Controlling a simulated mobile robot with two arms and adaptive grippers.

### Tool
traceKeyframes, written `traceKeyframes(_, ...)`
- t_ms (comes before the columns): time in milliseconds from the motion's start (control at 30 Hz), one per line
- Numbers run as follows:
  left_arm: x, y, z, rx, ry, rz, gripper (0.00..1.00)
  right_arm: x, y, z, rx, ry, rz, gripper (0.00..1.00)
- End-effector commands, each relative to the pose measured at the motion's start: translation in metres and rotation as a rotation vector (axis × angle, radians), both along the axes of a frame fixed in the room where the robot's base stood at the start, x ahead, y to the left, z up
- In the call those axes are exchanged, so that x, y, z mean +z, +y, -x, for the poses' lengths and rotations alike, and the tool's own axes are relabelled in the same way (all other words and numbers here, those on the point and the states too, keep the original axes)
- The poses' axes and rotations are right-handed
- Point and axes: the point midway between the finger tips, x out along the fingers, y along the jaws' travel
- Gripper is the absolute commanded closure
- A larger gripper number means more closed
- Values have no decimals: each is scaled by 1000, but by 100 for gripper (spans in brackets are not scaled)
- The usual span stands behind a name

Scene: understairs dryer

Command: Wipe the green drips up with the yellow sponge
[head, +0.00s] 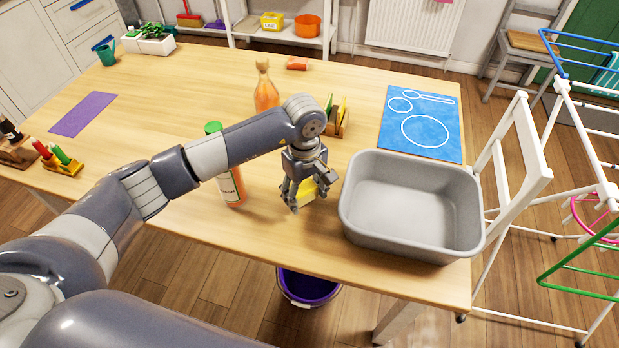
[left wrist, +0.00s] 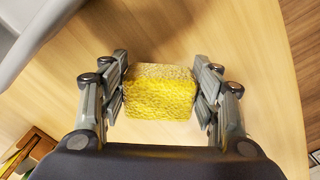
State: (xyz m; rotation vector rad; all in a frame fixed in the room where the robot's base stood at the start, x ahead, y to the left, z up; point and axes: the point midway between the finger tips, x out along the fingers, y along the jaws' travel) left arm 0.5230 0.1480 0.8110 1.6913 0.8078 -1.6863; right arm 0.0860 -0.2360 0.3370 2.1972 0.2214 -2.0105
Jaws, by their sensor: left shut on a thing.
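The yellow sponge (left wrist: 160,97) is between the fingers of my left gripper (left wrist: 162,92), which is shut on it. In the head view the sponge (head: 309,190) shows behind the fingers of the left gripper (head: 304,190), close above the wooden table, left of the grey basin. I cannot tell whether the sponge touches the table. I see no green drips in either view; the arm and gripper hide part of the table. My right gripper is not in view.
The grey basin (head: 362,213) stands right of my left gripper. A green-capped bottle (head: 230,185) is to its left, and an orange bottle (head: 265,92) and a small rack (head: 342,122) stand behind. A blue mat (head: 420,105) lies at the back right. A purple bucket (head: 308,286) is below the table.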

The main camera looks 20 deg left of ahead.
Motion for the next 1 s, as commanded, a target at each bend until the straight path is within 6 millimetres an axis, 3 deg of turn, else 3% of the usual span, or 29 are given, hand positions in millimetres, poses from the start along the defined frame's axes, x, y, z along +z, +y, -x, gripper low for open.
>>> traceKeyframes(233,24,2,-2,8,1,-1,61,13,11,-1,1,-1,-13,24)
traceKeyframes(533,50,4,-3,16,2,-1,61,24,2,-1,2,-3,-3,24)
traceKeyframes(1000,53,4,-3,18,4,0,61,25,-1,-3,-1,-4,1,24)
